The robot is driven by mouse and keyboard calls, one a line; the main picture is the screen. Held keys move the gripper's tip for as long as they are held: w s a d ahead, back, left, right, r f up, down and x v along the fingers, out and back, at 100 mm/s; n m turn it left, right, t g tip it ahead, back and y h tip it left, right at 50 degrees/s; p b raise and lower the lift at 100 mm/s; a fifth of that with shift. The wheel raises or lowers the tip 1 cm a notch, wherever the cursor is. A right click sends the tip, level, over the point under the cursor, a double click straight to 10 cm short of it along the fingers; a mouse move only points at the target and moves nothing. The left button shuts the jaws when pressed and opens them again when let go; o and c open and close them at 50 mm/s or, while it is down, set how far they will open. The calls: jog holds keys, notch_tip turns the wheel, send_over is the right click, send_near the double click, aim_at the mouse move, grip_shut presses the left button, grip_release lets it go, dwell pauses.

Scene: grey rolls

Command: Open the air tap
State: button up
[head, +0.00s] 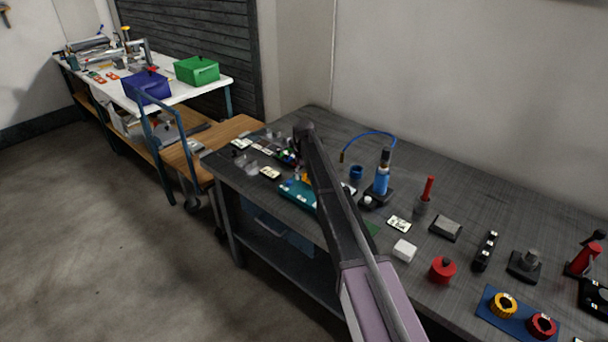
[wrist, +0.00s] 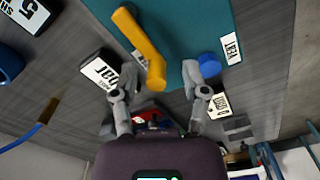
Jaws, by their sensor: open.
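The air tap's yellow lever (wrist: 140,45) lies over a teal board (wrist: 195,25) in the wrist view. It has a bend, and its near end lies between my fingers. My gripper (wrist: 159,76) is open, with one finger on each side of that end; I cannot tell whether either finger touches it. In the head view, a small orange-yellow part (head: 308,179) shows beside my arm above the teal board (head: 297,193). My arm hides much of that area, and the gripper is hard to make out there.
A blue knob (wrist: 209,65) beside a VENT label (wrist: 231,48) is close right of my gripper. A dark block with a "bar" label (wrist: 100,72) is close left.

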jog(key=n, duration=0.1)
jog(key=s+n, duration=0.1)
jog(key=n, duration=0.2)
jog(key=shift+s+a, duration=0.3)
jog(key=shift+a, duration=0.05)
jog(key=shift+s+r, duration=0.1)
jog(key=shift+r, duration=0.1)
notch_tip(320, 180, up, 14)
jog(key=p, duration=1.4)
jog(key=s+d+f+m+b, duration=0.1)
jog(key=s+d+f+b, duration=0.2)
jog(key=s, duration=0.5)
jog(key=s+d+f+m+b, duration=0.1)
jog(key=s+d+f+b, duration=0.3)
jog(key=s+d, duration=0.3)
jog(key=s+d+f+b, duration=0.4)
jog(key=s+d+f, duration=0.1)
jog(key=s, duration=0.4)
jog(key=shift+d+m, duration=0.25)
jog(key=shift+m, duration=0.15)
jog(key=shift+s, duration=0.15)
jog(key=s+d+m, duration=0.5)
jog(key=s+d, duration=0.2)
jog(key=s, duration=0.5)
jog(key=shift+s+d+m, duration=0.15)
jog(key=shift+s+m, duration=0.15)
jog(key=shift+m, duration=0.1)
jog(key=shift+s, duration=0.15)
